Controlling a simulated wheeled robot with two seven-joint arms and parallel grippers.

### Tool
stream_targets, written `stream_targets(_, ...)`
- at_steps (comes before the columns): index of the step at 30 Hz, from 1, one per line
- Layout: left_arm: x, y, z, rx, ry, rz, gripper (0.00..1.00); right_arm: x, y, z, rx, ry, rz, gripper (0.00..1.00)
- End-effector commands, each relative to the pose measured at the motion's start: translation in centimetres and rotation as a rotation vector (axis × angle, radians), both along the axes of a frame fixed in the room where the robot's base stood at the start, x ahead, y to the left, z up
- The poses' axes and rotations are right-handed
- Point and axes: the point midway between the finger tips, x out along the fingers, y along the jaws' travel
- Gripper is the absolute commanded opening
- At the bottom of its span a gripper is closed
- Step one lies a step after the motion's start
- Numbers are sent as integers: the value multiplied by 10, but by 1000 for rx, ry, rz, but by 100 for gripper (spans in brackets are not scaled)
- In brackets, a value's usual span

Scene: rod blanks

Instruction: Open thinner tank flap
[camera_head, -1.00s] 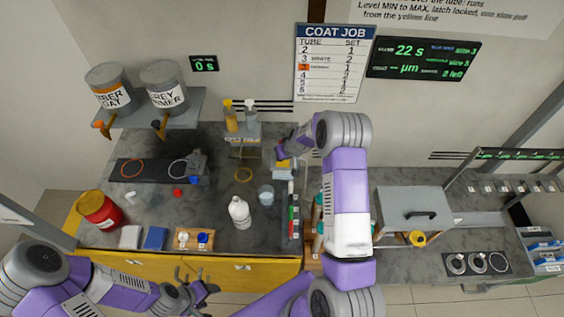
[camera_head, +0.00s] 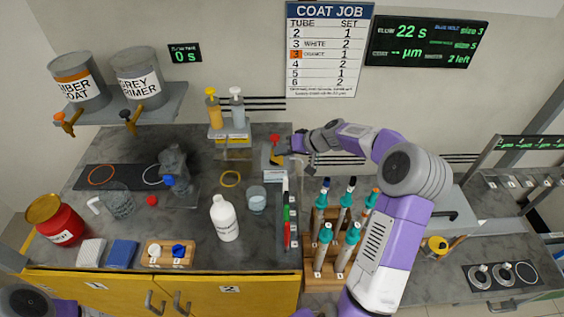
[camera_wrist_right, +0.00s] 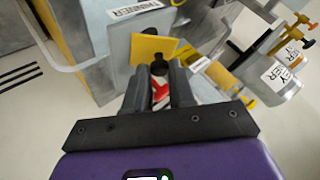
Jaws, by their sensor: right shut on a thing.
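The thinner tank (camera_head: 275,177) is a small pale grey box with a label, at the back right of the left-hand bench. In the right wrist view its THINNER label (camera_wrist_right: 135,9) shows at the top. A yellow flap (camera_wrist_right: 146,48) with a dark knob (camera_wrist_right: 159,65) is in front of my right fingers. My right gripper (camera_wrist_right: 161,74) is shut on the flap at that knob; it also shows beside the tank in the head view (camera_head: 291,150). A red piece shows between the fingers. The flap's exact angle is hard to tell. My left gripper is out of view.
Several teal-topped tubes (camera_head: 338,230) stand in a wooden rack right of the bench. A white bottle (camera_head: 224,218) and a beaker (camera_head: 257,199) stand in front of the tank. Yellow and white pump bottles (camera_head: 226,110) stand behind it, to the left.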

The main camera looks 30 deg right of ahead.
Motion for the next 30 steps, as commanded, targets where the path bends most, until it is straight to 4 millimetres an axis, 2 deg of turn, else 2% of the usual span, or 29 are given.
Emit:
stream_targets(1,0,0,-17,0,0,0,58,-1,-3,-8,21,-14,-5,0)
stream_targets(3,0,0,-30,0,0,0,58,-2,-5,-8,53,-34,-5,0)
stream_targets(15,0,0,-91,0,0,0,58,-9,-16,-11,265,-161,-3,0)
stream_targets(21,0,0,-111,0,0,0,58,-13,-23,-14,401,-243,-3,0)
stream_targets(30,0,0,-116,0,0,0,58,-18,-30,-16,580,-353,-2,0)
